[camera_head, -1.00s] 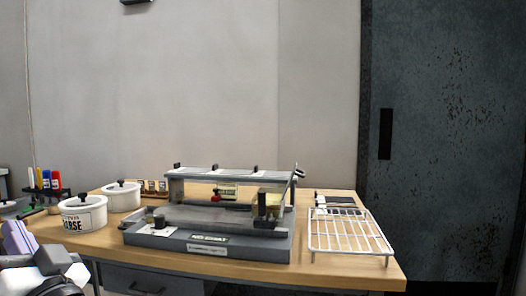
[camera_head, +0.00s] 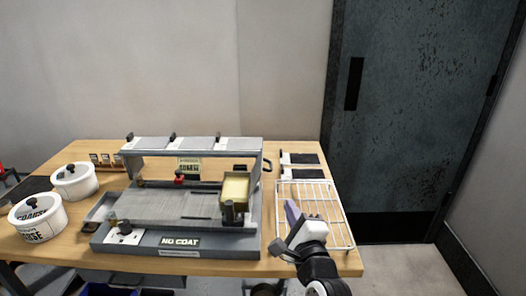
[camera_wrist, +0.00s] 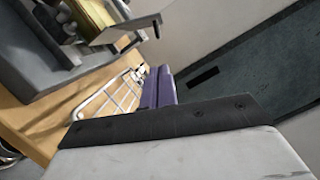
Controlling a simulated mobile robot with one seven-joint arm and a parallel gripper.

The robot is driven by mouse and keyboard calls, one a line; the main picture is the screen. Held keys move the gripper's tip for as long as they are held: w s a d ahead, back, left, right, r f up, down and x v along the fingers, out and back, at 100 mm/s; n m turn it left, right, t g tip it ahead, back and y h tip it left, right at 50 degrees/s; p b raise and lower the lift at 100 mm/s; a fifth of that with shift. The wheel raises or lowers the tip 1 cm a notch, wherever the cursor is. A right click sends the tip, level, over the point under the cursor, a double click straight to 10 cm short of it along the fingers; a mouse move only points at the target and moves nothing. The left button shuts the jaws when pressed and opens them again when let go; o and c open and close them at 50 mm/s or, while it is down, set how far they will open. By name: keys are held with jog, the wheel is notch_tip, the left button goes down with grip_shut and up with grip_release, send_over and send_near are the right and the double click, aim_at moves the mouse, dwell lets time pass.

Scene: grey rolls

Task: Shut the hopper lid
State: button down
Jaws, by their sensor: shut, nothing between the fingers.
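A grey bench machine (camera_head: 180,240) labelled "NO COAT" stands on the wooden table. A small box with a yellowish inside (camera_head: 236,187), which looks like the hopper, sits at the right end of its bed. The box looks open at the top; I cannot clearly make out its lid. In the wrist view a yellowish part (camera_wrist: 92,14) and a grey plate with a small end piece (camera_wrist: 122,31) show at the upper left. My gripper (camera_head: 291,211), with purple fingers, is shut and empty, right of the machine and above the wire rack's left side. Its fingers also show in the wrist view (camera_wrist: 158,88).
A white wire rack (camera_head: 318,205) lies on the table's right side. Dark-and-white pads (camera_head: 301,166) lie behind it. White lidded pots (camera_head: 38,218) stand at the left. A raised top frame (camera_head: 185,145) spans the machine. A dark door (camera_head: 400,110) is behind.

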aim_at(266, 169)
jog(key=w+a+p, duration=0.1)
jog(key=w, duration=0.2)
jog(key=w+a+r+p, duration=0.1)
jog(key=w+a+p, duration=0.1)
jog(key=w, duration=0.1)
jog(key=w+a+r+p, duration=0.1)
jog(key=w+a, duration=0.1)
jog(key=w, duration=0.2)
jog(key=shift+a+r, duration=0.15)
jog(key=shift+r, duration=0.05)
dwell(0.4)
jog(key=shift+a+r+p, duration=0.1)
jog(key=shift+p, duration=0.2)
